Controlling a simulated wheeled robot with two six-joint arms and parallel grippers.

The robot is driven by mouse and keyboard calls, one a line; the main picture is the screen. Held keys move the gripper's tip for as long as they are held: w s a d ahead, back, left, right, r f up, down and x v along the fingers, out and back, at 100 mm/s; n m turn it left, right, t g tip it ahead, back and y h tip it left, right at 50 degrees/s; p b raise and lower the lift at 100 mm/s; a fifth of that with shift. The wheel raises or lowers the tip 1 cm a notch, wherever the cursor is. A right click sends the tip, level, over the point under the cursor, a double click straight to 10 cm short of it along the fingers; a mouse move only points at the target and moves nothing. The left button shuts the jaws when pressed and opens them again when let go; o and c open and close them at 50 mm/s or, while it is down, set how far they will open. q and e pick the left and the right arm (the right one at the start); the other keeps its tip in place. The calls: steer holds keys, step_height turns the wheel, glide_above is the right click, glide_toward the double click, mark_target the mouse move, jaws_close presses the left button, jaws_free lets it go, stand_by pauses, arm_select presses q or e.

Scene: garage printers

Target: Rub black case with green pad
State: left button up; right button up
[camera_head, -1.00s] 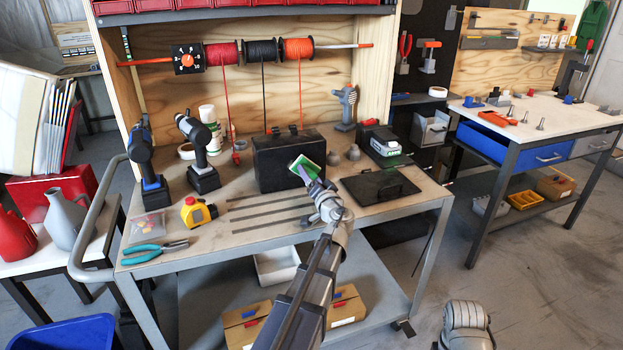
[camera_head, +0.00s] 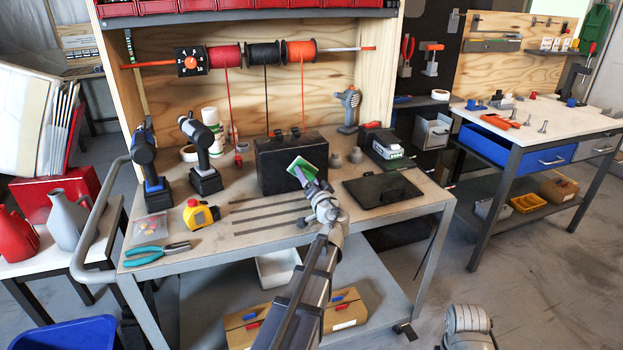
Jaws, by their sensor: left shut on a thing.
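The black case (camera_head: 277,165) stands upright on the workbench, its latches and handle on top. My left gripper (camera_head: 306,180) is shut on the green pad (camera_head: 301,168), which has a pale edge. The pad is tilted in front of the right part of the case's front face. I cannot tell whether it touches the case. The pad and gripper hide a small part of the case's front. My right arm shows only in part at the bottom right, and its gripper is not in view.
On the workbench (camera_head: 330,223), two cordless drills (camera_head: 201,150) and a yellow tape measure (camera_head: 200,215) stand left of the case. A flat black panel (camera_head: 382,190) lies to the right. Small grey cones (camera_head: 355,155) stand beside the case. Dark strips lie in front.

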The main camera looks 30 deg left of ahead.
arm_select(q)
steer(key=shift+s+a, duration=0.75)
steer(key=shift+s, duration=0.25)
steer(key=shift+w+a, duration=0.1)
steer(key=shift+w, duration=0.05)
steer(key=shift+w+d, duration=1.3)
steer(key=shift+w, duration=0.05)
steer(key=shift+v, duration=3)
steer(key=shift+s, duration=0.1)
